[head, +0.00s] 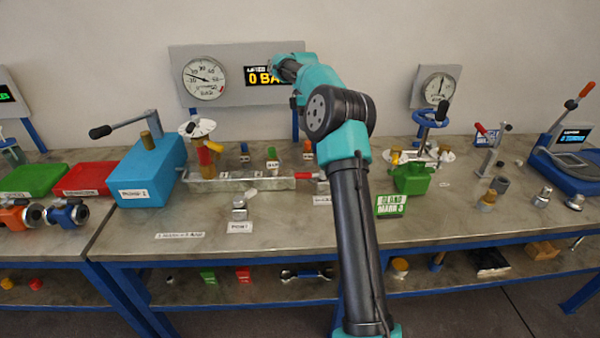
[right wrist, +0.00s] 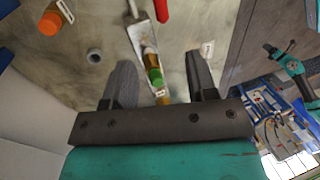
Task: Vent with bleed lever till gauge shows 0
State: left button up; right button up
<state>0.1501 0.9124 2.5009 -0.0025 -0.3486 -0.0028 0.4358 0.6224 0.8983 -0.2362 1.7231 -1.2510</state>
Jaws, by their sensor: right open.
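The round gauge (head: 204,78) is on the grey back panel at left, its needle toward the dial's left side; I cannot read its value. Beside it a black display (head: 262,77) reads "0 BA" in yellow, its right end hidden by my right gripper (head: 284,66). A long metal manifold (head: 240,183) lies below, with a red handle (head: 305,176) at its right end; I cannot tell whether this is the bleed lever. In the right wrist view my right gripper (right wrist: 160,85) is open and empty, above a green and yellow fitting (right wrist: 154,75). My left gripper is not in view.
A blue box pump (head: 150,172) with a lever stands left. A green clamp stand (head: 412,178) with a blue handwheel and a second gauge (head: 438,87) stand right. A small metal fitting (head: 239,208) is in front of the manifold. The front bench strip is mostly clear.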

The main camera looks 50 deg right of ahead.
aim_at(309, 175)
jog(key=shift+f, duration=0.1)
jog(key=x, duration=1.7)
jog(key=shift+a+f, duration=0.1)
jog(key=shift+f, duration=0.05)
jog(key=shift+c, duration=0.3)
grip_shut()
